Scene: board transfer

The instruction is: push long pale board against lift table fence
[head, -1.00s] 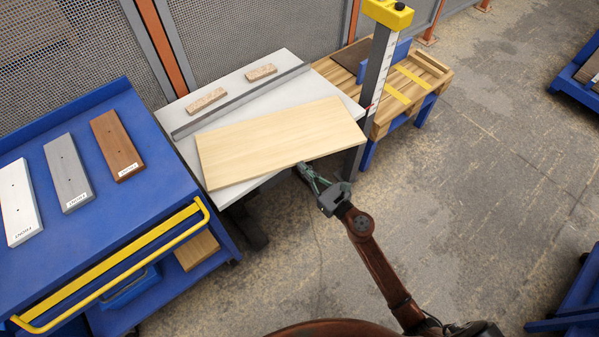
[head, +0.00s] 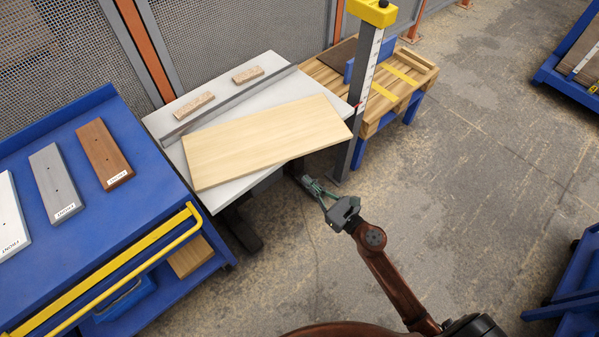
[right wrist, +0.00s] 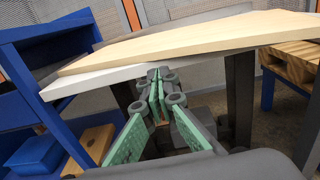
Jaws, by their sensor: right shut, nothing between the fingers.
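The long pale board (head: 265,142) lies flat and slightly askew on the white lift table (head: 222,196). The grey fence (head: 232,103) runs along the far part of the table. A wedge-shaped strip of bare table shows between board and fence, so they look apart along most of their length. My right gripper (head: 312,187) is shut and empty, just off the table's near edge. In the right wrist view its fingertips (right wrist: 158,78) are close to the board's near edge (right wrist: 190,42) and look lower than the board; contact cannot be told. My left gripper is not in view.
Two small wood blocks (head: 194,105) (head: 248,75) lie beyond the fence. A blue cart (head: 105,222) with white, grey and brown boards stands left. A measuring post (head: 364,85) rises at the table's right, beside a wooden pallet (head: 412,82). Open floor (head: 450,190) lies right.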

